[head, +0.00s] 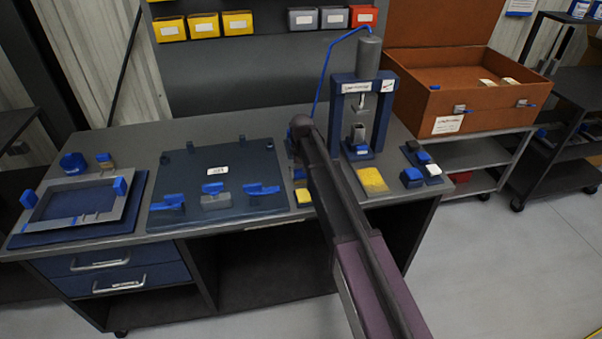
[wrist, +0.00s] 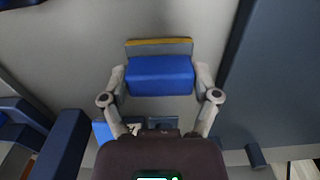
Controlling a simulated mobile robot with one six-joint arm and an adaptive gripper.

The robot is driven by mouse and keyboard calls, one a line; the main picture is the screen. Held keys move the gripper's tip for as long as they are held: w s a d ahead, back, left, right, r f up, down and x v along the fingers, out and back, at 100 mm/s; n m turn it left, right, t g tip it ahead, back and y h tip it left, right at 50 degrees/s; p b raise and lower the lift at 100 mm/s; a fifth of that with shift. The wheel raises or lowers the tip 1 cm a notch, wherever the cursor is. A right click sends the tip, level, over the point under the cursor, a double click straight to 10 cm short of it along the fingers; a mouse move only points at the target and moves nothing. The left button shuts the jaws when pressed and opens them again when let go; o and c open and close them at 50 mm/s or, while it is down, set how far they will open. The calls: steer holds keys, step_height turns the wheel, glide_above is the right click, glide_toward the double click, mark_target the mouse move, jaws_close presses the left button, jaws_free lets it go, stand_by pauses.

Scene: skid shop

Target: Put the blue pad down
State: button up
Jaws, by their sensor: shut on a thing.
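In the wrist view my gripper (wrist: 160,92) is shut on the blue pad (wrist: 160,72), with one finger at each side of it. A grey piece with a yellow edge (wrist: 160,42) shows just beyond the pad. I cannot tell whether the pad touches the grey surface under it. In the head view my arm reaches over the workbench (head: 255,232), between the dark plate and the press, and hides the fingers and the held pad.
A dark plate (head: 185,190) with blue clamps lies mid-bench, and a framed fixture (head: 80,212) lies at left. A blue press (head: 358,105) stands right of my arm, with a yellow pad (head: 371,181) in front. An orange case (head: 455,95) stands at right.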

steer(key=o, duration=0.9)
step_height(320, 180, up, 12)
steer(key=p, duration=1.2)
steer(key=shift+r, duration=0.1)
stand_by(0.4)
steer(key=s+d+m, duration=0.1)
steer(key=s+d, duration=0.6)
steer(key=s, duration=0.1)
steer(key=s+d+m, duration=0.1)
steer(key=s+d, duration=0.7)
steer(key=s, duration=0.1)
steer(key=s+d+m, duration=0.1)
steer(key=s+d, duration=0.6)
steer(key=s, duration=0.1)
steer(key=shift+s+d, duration=0.4)
